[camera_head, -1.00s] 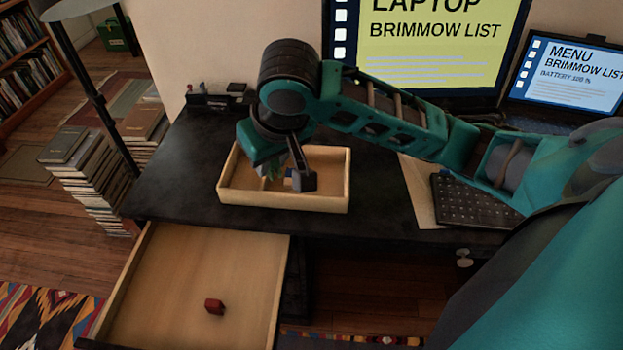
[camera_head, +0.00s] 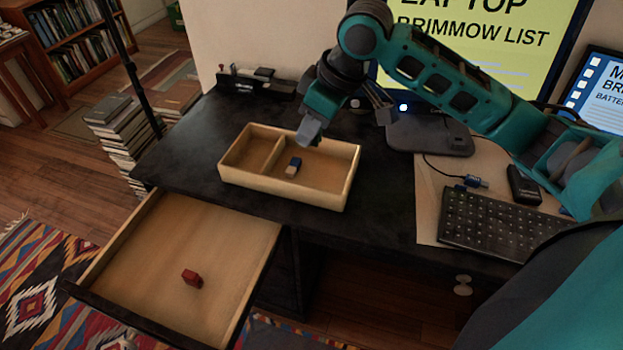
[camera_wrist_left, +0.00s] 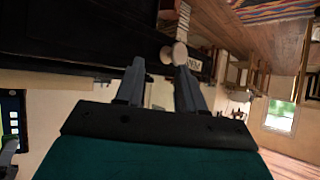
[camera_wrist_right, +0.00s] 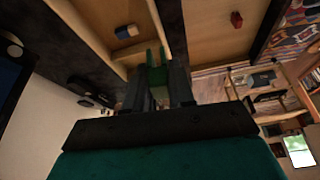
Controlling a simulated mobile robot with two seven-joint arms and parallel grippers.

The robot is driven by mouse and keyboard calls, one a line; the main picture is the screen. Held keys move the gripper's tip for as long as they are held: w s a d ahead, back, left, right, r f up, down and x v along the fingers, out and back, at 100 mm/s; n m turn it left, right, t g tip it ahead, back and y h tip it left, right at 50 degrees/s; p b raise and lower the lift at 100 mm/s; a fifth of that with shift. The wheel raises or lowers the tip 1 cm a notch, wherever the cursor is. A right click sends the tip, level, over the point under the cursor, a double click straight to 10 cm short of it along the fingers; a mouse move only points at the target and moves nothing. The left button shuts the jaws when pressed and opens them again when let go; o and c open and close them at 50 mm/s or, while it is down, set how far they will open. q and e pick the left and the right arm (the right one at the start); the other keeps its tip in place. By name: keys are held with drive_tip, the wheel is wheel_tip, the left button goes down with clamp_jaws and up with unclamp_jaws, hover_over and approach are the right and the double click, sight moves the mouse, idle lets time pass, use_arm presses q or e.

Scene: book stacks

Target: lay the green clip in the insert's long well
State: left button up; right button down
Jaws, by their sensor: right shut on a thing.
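The wooden insert (camera_head: 283,190) sits on the black desk, with a divider making a smaller left compartment and a longer right well. My right gripper (camera_head: 310,132) is above the insert's back rim. In the right wrist view my right gripper (camera_wrist_right: 160,80) is shut on the green clip (camera_wrist_right: 157,72), whose prongs stick out past the fingertips. The clip cannot be made out in the head view. A blue and tan block (camera_head: 293,167) lies in the long well, near the divider. My left gripper (camera_wrist_left: 160,75) shows only in the left wrist view, open and empty.
An open drawer (camera_head: 205,240) below the desk holds a red block (camera_head: 191,278). To the right are a keyboard (camera_head: 500,222), a dark stand (camera_head: 430,135) and monitors. A black desk organizer (camera_head: 255,85) stands behind the insert. The desk left of the insert is clear.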

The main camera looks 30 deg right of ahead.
drive_tip(key=w+d+r+n+g+y+b, duration=0.1)
drive_tip(key=w+d+n+g+b, duration=0.1)
drive_tip(key=d+n, duration=0.35)
drive_tip(key=f+b, duration=0.1)
drive_tip(key=f, duration=0.5)
drive_tip(key=f+b, duration=0.1)
drive_tip(key=f, duration=0.5)
drive_tip(key=f+b, duration=0.1)
drive_tip(key=f, duration=0.5)
drive_tip(key=shift+w+a+f+b, duration=0.15)
drive_tip(key=shift+a+f+b, duration=0.2)
drive_tip(key=shift+f, duration=0.3)
drive_tip(key=shift+f, duration=0.15)
drive_tip(key=c, duration=1.2)
unclamp_jaws()
drive_tip(key=shift+c, duration=0.2)
